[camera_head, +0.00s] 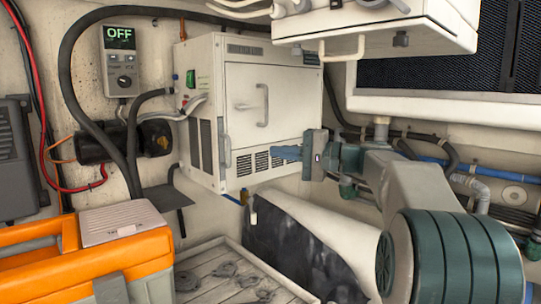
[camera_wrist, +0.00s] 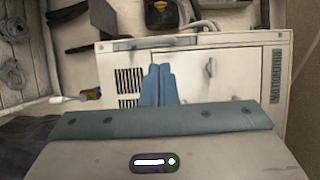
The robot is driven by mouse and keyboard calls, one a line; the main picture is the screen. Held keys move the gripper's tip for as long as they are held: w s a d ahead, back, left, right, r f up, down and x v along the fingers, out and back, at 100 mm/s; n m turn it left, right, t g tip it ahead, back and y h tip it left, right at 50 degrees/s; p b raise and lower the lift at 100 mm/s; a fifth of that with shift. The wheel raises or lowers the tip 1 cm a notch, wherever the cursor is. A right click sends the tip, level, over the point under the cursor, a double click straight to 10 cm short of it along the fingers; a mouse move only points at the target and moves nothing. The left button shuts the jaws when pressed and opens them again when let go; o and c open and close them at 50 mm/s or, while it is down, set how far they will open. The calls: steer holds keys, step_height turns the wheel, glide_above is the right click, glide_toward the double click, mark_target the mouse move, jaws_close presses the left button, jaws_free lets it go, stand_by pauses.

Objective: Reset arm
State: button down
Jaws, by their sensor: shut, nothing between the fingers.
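My gripper (camera_head: 274,153) is at the end of my arm, right of centre in the head view, in front of the lower part of a white cabinet. Its blue fingers are together and empty. They also show in the wrist view (camera_wrist: 158,80), pointing at the cabinet's front. The white cabinet (camera_head: 290,95) has a closed door with a vertical handle (camera_head: 264,105) and dark vents. In the wrist view the cabinet (camera_wrist: 225,85) appears turned on its side. I cannot tell the exact gap between fingertips and cabinet.
An orange toolbox (camera_head: 90,262) stands at lower left. A control box reading OFF (camera_head: 121,62) hangs on the wall, with a black hose (camera_head: 66,75) beside it. A white overhead unit (camera_head: 375,28) is above my arm. A white roll with a dark cover (camera_head: 310,240) lies below.

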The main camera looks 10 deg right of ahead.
steer(key=s+a+f+n+g+h, duration=0.1)
steer(key=s+a+f+g+h, duration=0.1)
steer(key=s+a+f, duration=0.3)
steer(key=s+a+f+g+h, duration=0.1)
steer(key=s+f+g+h, duration=0.15)
steer(key=f, duration=0.45)
steer(key=s+a+f+n+g+h, duration=0.1)
steer(key=s+a+f+h, duration=0.1)
steer(key=s+a+f, duration=0.3)
steer(key=s+d+f+n+g+h, duration=0.1)
steer(key=s+d+f+n+h, duration=0.1)
steer(key=s+f, duration=0.6)
steer(key=s+d+f+n+g+h, duration=0.1)
steer(key=s+d+f+n+h, duration=0.2)
steer(key=s+f+h, duration=0.3)
steer(key=s+d+f, duration=0.1)
steer(key=s, duration=0.2)
steer(key=shift+f, duration=0.4)
